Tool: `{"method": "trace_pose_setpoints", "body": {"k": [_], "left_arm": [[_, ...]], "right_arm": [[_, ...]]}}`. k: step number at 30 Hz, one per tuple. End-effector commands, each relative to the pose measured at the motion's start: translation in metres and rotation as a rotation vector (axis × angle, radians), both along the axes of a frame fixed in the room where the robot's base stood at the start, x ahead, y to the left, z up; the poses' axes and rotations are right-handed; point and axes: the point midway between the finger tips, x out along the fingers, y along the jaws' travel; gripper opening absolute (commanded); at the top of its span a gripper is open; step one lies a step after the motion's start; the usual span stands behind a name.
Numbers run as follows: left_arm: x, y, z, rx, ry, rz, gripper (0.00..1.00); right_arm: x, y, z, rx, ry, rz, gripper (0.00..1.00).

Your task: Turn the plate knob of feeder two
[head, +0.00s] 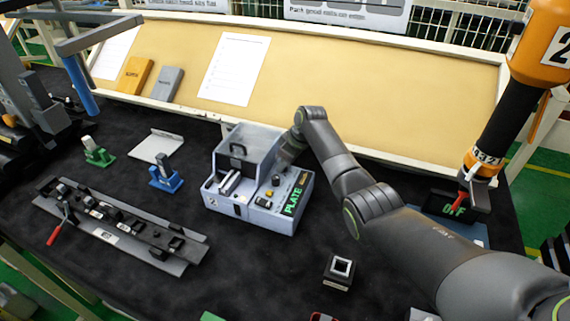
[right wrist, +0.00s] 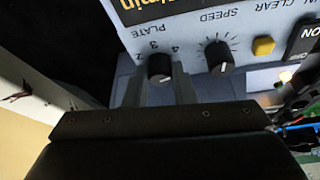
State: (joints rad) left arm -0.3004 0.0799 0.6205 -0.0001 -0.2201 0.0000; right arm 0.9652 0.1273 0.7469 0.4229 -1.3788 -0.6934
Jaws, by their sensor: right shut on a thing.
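The feeder (head: 240,208) is a light grey box with a clear lidded bin and a green display reading PLATE, standing mid-table in the head view. Its plate knob (right wrist: 159,68) is black, with the numerals 2, 3 and 4 around it, upside down in the right wrist view. My right gripper (right wrist: 159,90) has one finger on each side of this knob and is shut on it. In the head view my right gripper (head: 285,163) reaches the back right of the feeder's panel, partly hidden by its own arm.
The speed knob (right wrist: 219,55) and a yellow button (right wrist: 263,46) sit close beside the plate knob. A rail fixture (head: 120,225), a blue clip holder (head: 165,179) and a green one (head: 98,152) are left. An orange hanging tool (head: 545,45) is right. A small black block (head: 339,272) stands in front.

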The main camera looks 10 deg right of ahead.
Motion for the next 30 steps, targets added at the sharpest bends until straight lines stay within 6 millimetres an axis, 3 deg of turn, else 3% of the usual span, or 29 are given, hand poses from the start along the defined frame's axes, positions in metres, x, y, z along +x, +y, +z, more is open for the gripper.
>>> {"method": "trace_pose_setpoints", "body": {"k": [12, 29, 30], "left_arm": [[0.000, 0.000, -0.018, 0.000, -0.001, 0.000, 0.36], [0.000, 0.000, -0.020, 0.000, 0.000, 0.000, 0.36], [0.000, 0.000, -0.020, 0.000, 0.000, 0.000, 0.36]], "right_arm": [[0.002, -0.001, 0.001, -0.002, -0.006, 0.196, 0.00], [0.002, -0.001, 0.002, -0.002, -0.005, 0.226, 0.00], [0.002, -0.001, 0.002, -0.002, -0.005, 0.226, 0.26]]}}
